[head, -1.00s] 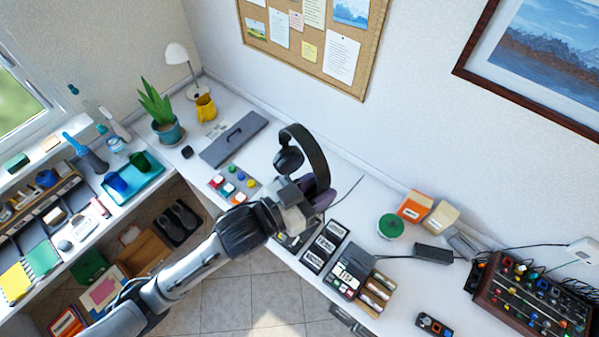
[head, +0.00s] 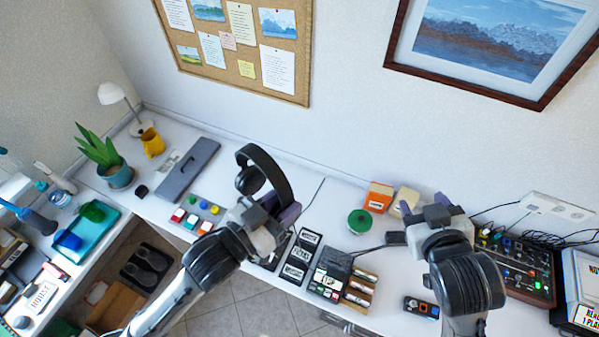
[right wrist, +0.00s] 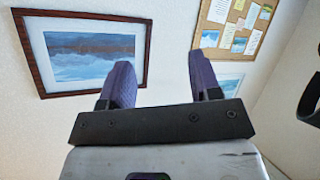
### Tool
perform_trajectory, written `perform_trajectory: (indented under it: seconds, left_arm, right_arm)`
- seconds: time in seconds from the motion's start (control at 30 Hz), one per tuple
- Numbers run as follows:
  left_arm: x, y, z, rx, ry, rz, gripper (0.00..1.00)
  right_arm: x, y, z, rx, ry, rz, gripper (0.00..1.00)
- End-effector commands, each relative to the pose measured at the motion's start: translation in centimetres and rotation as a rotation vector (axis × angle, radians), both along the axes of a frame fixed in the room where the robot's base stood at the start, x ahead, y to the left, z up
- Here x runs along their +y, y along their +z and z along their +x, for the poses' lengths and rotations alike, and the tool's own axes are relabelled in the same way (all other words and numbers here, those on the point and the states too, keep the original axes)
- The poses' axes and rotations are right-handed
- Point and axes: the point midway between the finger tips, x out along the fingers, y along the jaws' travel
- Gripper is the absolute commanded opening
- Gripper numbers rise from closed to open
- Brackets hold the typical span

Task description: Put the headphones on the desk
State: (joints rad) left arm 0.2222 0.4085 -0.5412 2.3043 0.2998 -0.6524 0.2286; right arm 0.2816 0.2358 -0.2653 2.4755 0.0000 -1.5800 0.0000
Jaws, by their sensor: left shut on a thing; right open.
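The black headphones (head: 250,181) are in my left gripper (head: 276,208), which is shut on them. Their headband arches upward, and part of them is hidden behind the gripper. They appear over the white desk (head: 330,207); I cannot tell how high. A dark curved part of them shows at the right edge of the right wrist view (right wrist: 310,97). My right gripper (head: 437,208) is open and empty over the right part of the desk. Its two purple fingers stand apart in the right wrist view (right wrist: 160,82).
A green round item (head: 360,221), an orange box (head: 379,197) and labelled black boxes (head: 299,257) occupy the middle of the desk. A synthesizer panel (head: 518,268) is at right. A grey flat case (head: 188,170), yellow mug (head: 152,142) and plant (head: 103,155) are at left.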

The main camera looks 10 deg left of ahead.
Motion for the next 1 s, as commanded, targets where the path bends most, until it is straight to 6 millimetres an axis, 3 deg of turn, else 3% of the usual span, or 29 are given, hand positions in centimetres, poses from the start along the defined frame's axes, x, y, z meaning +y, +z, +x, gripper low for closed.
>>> perform_trajectory:
  seconds: [0.03, 0.3, 0.6, 0.8, 0.93, 1.0]
  left_arm:
    - [0.0, 0.1, 0.0, -0.001, 0.000, 0.000, 0.04]
    - [0.0, 0.1, 0.0, -0.002, 0.000, -0.001, 0.04]
    - [0.0, 0.1, 0.0, -0.001, 0.000, 0.000, 0.04]
    - [0.0, 0.0, 0.0, -0.001, 0.000, 0.000, 0.04]
    - [0.0, 0.0, 0.0, -0.001, 0.000, 0.000, 0.04]
    - [0.0, 0.0, 0.0, -0.001, 0.000, 0.000, 0.04]
  right_arm:
    - [0.6, 2.5, 0.8, -0.059, 0.019, -0.021, 0.57]
    - [4.2, 12.9, 2.2, -0.300, 0.130, -0.144, 0.57]
    - [9.1, 21.9, 1.1, -0.518, 0.281, -0.340, 0.57]
    - [12.5, 24.8, -0.1, -0.614, 0.411, -0.565, 0.57]
    - [14.5, 24.7, -0.5, -0.644, 0.518, -0.776, 0.57]
    - [15.6, 23.6, -0.4, -0.643, 0.597, -0.923, 0.57]
